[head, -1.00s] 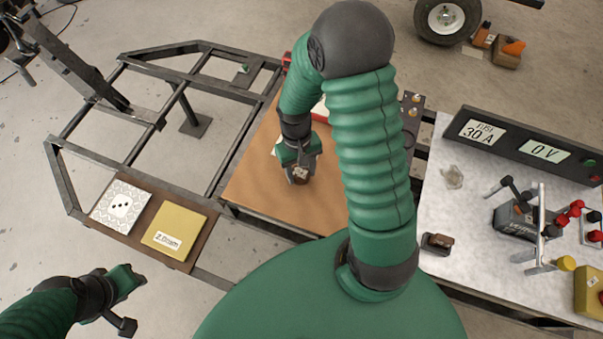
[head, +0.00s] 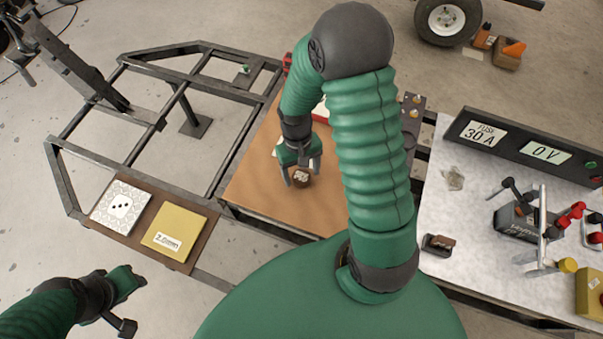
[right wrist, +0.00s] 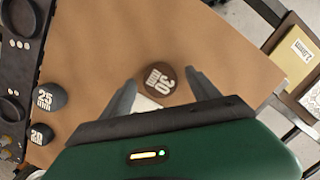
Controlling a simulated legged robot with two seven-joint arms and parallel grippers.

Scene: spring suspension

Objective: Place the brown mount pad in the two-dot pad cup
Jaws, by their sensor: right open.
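The brown mount pad (head: 302,177) is a round puck marked 30 mm. It lies on the tan board, and in the right wrist view the pad (right wrist: 158,84) sits between and slightly beyond the finger tips. My right gripper (head: 303,174) is open around the pad, a finger to each side; its fingers (right wrist: 162,76) show no grip. My left gripper (head: 130,300) is at lower left, away from everything.
A grey bench (head: 455,215) with instruments is at right.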

